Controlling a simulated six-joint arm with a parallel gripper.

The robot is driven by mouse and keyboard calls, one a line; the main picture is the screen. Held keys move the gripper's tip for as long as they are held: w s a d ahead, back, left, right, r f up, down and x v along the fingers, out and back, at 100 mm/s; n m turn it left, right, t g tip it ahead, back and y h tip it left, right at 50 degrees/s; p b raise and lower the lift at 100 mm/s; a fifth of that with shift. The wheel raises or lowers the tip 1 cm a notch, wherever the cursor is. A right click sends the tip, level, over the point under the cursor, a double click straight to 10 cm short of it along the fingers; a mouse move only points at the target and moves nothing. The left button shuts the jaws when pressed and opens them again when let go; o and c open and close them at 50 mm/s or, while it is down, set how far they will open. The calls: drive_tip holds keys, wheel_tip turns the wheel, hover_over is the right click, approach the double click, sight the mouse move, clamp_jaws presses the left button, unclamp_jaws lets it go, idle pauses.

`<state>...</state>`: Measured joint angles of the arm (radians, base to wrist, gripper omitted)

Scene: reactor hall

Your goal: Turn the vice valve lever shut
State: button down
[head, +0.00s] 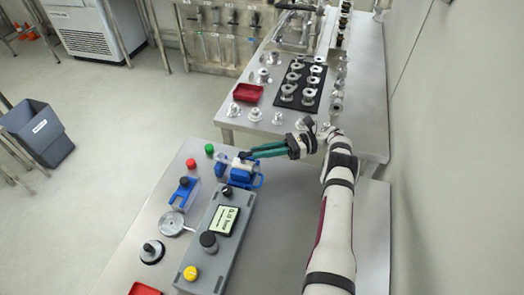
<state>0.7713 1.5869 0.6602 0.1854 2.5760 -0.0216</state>
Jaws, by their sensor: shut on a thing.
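A blue vice (241,178) stands at the far end of the near bench, by the end of a grey control box. A pale metal valve (241,165) sits at the top of the vice, small and partly covered. My gripper (249,155) reaches in from the right, its green fingers pointing left at the valve. The fingers are closed on the valve lever, which is mostly hidden between them. The lever's exact angle cannot be made out.
The grey control box (217,262) carries a display and knobs. Left of it are a blue bracket (179,193), a metal disc (172,224), a black round part (152,252) and red and green buttons. A red tray (248,93) and metal fittings stand on the far bench.

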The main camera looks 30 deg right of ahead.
drive_tip(key=c, duration=0.8)
unclamp_jaws()
drive_tip(key=shift+c, duration=0.2)
